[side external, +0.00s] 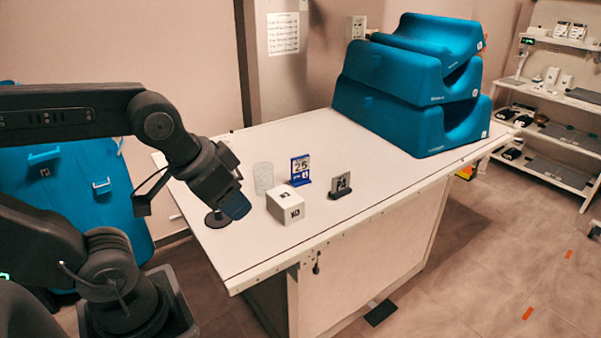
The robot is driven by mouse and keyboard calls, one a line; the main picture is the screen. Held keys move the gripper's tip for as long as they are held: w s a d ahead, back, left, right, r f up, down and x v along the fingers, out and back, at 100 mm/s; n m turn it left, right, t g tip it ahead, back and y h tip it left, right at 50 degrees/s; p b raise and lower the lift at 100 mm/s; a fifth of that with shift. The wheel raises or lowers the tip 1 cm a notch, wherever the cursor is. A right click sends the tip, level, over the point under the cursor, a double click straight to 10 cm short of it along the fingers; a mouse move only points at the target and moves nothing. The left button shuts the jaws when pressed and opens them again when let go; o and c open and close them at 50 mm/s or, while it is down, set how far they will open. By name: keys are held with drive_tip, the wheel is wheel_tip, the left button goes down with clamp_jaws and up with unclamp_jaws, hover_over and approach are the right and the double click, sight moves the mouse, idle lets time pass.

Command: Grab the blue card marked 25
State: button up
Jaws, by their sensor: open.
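The blue card marked 25 (300,168) stands upright in a blue base on the white table (390,190). It is behind a white box (285,206) and to the left of a grey card marked 24 or similar (340,185). My gripper (236,207) is above the table's left part, pointing down and to the right. It is to the left of the white box and apart from the blue card. Its finger gap is hard to make out from this side. Nothing shows held in it.
A clear glass (263,178) stands just left of the blue card. Stacked blue foam blocks (410,85) fill the table's far end. The table's front right is clear.

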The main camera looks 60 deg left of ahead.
drive_tip(key=o, duration=1)
drive_tip(key=w+a+r+m+g+y, duration=0.1)
drive_tip(key=w+a+r+m, duration=0.15)
drive_tip(key=w, duration=0.25)
drive_tip(key=w+a+r+m, duration=0.2)
drive_tip(key=w+m, duration=0.1)
drive_tip(key=w, duration=0.3)
drive_tip(key=m+g+y, duration=0.3)
drive_tip(key=m+g, duration=0.1)
drive_tip(key=m, duration=1)
hover_over(299, 164)
drive_tip(key=d, duration=0.1)
drive_tip(key=f, duration=1.7)
drive_tip(key=shift+w+f, duration=0.2)
drive_tip(key=shift+w, duration=0.2)
drive_tip(key=shift+x, duration=3.1)
